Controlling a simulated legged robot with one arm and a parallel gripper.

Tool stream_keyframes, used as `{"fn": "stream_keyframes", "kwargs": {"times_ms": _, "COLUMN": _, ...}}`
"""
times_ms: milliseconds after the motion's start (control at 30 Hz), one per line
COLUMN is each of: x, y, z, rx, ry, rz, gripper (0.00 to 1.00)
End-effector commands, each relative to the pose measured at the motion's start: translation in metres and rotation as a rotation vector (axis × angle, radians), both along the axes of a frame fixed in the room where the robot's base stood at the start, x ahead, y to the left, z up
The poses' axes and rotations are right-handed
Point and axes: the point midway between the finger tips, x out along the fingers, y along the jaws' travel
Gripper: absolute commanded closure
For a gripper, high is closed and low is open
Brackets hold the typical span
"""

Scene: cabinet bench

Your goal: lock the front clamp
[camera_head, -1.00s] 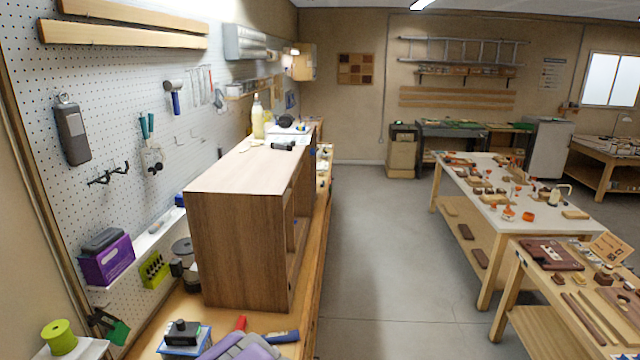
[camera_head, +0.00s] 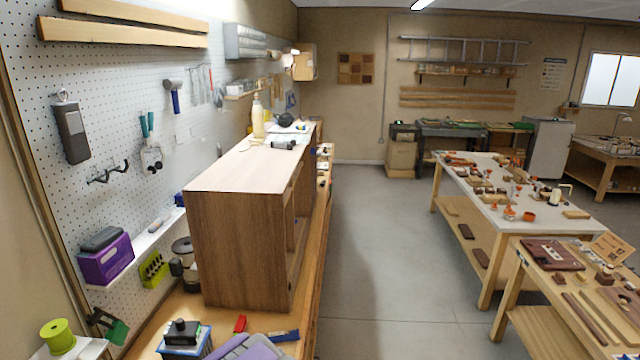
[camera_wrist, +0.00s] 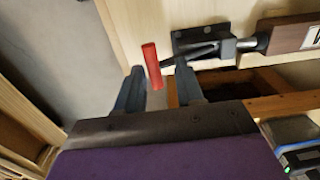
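The front clamp (camera_wrist: 208,42) shows in the wrist view, with a black base plate on a pale wooden surface, a metal arm and a dark round end at right. Its red handle (camera_wrist: 152,66) stands out to the left of the base; a red piece (camera_head: 240,323) also shows on the bench in the head view. My gripper (camera_wrist: 159,68) is open, with two blue-grey fingers spread. The handle appears between the fingertips in the picture; I cannot tell whether they touch it. In the head view my purple and grey gripper (camera_head: 255,348) is low, mostly cut off.
A wooden cabinet (camera_head: 240,250) stands on the bench just beyond my gripper. A black and blue device (camera_head: 183,335) is at left. A dark wooden piece with a white label (camera_wrist: 292,33) lies right of the clamp. The floor (camera_head: 375,270) to the right is clear.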

Motion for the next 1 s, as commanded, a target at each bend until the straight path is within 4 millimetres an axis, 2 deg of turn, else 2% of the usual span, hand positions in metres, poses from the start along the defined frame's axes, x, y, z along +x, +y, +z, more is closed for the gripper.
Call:
{"fn": "stream_keyframes", "kwargs": {"times_ms": 100, "x": 0.000, "y": 0.000, "z": 0.001, "rx": 0.000, "ry": -0.001, "rz": 0.000, "gripper": 0.53}}
{"fn": "stream_keyframes", "kwargs": {"times_ms": 433, "x": 0.000, "y": -0.003, "z": 0.005, "rx": 0.004, "ry": -0.001, "rz": -0.001, "gripper": 0.53}}
{"fn": "stream_keyframes", "kwargs": {"times_ms": 1000, "x": 0.000, "y": -0.001, "z": 0.045, "rx": 0.002, "ry": 0.000, "rz": -0.002, "gripper": 0.53}}
